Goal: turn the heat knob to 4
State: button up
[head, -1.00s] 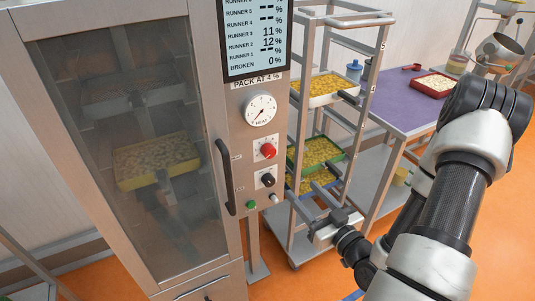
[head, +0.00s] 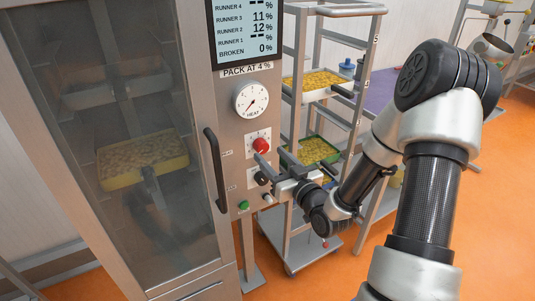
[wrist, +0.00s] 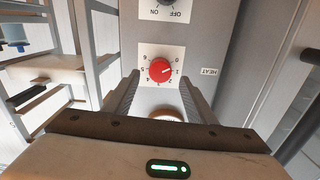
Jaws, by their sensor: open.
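The red heat knob (head: 261,145) is on the dryer's front panel, on a white scale plate below the round HEAT dial (head: 250,99). In the wrist view the knob (wrist: 160,70) sits centrally, its pale mark pointing right, seemingly near the 1; the small 4 is at the plate's lower left. My gripper (head: 272,157) is open and empty, close in front of the knob. In the wrist view its fingers (wrist: 159,80) lie left and right of the knob with gaps on both sides. I cannot tell whether the tips reach around it.
A black ON/OFF knob (head: 262,178) is just below the red one, with a green button (head: 243,205) lower left. The door handle (head: 216,170) stands out to the left. A tray rack (head: 298,60) stands close on the right. A screen (head: 245,30) is above.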

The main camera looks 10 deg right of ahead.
aim_at(264, 148)
jog(key=shift+x, duration=1.6)
jog(key=shift+c, duration=0.2)
jog(key=c, duration=1)
